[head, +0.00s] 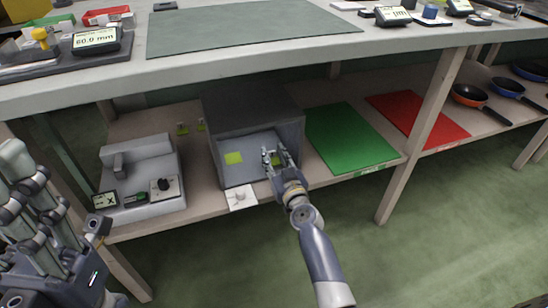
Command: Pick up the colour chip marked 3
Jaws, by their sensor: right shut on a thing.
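My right gripper (272,157) reaches into the open front of a grey box (225,172) on the lower shelf. It is shut on a yellow-green colour chip (276,161), which its fingers partly cover. A second yellow-green chip (233,158) lies in the box to the left of the gripper. No number can be read on any chip. My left gripper (28,195) is at the left edge, empty, with its fingers spread.
A grey device (140,160) stands left of the box, with a white card and knob (241,197) at the box's front. A green mat (348,136) and red mat (418,116) lie to the right. The bench top (200,75) overhangs the shelf; a leg (420,135) stands right.

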